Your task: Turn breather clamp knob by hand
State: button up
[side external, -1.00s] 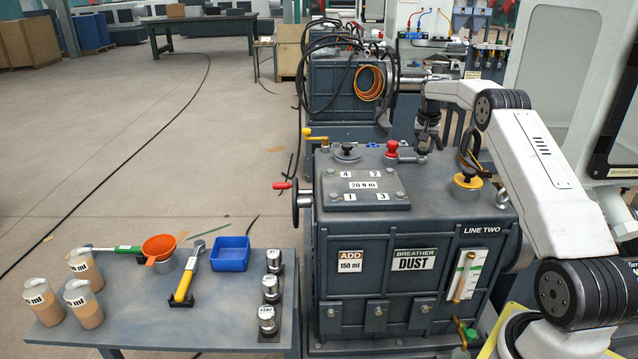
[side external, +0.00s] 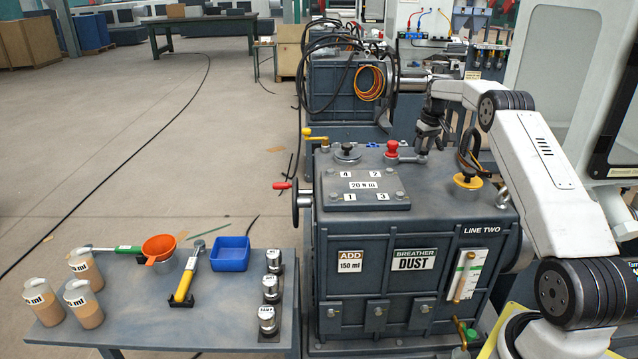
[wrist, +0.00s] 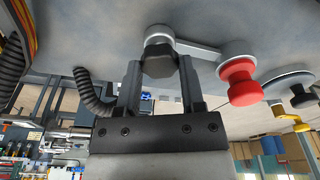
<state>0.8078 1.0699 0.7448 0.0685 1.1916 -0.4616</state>
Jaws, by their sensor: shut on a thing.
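A dark faceted clamp knob (wrist: 159,58) sits in a light metal collar at the top middle of the wrist view. My gripper (wrist: 160,66) has one finger on each side of it and is shut on it. A flat grey bar (wrist: 200,48) runs from the collar to a red knob (wrist: 238,82). In the side view my gripper (side external: 424,148) points down at the back of the grey gearbox lid (side external: 440,188), just right of the red knob (side external: 391,148). There my fingers hide the clamp knob.
A yellow-based cap (side external: 467,180) and a dark round cap (side external: 347,152) stand on the lid. A ribbed black hose (wrist: 92,90) lies close beside my gripper in the wrist view. A side table (side external: 110,335) holds jars, tools and a blue bin (side external: 230,254).

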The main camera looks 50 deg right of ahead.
jog(key=o, duration=1.1)
jog(key=shift+c, duration=0.2)
jog(key=shift+r, duration=0.15)
jog(key=shift+r, duration=2.85)
jog(key=shift+r, duration=0.1)
notch_tip(320, 180, up, 8)
jog(key=s, duration=0.1)
jog(key=shift+a+f, duration=0.2)
jog(key=shift+f, duration=0.05)
jog(key=shift+a, duration=0.1)
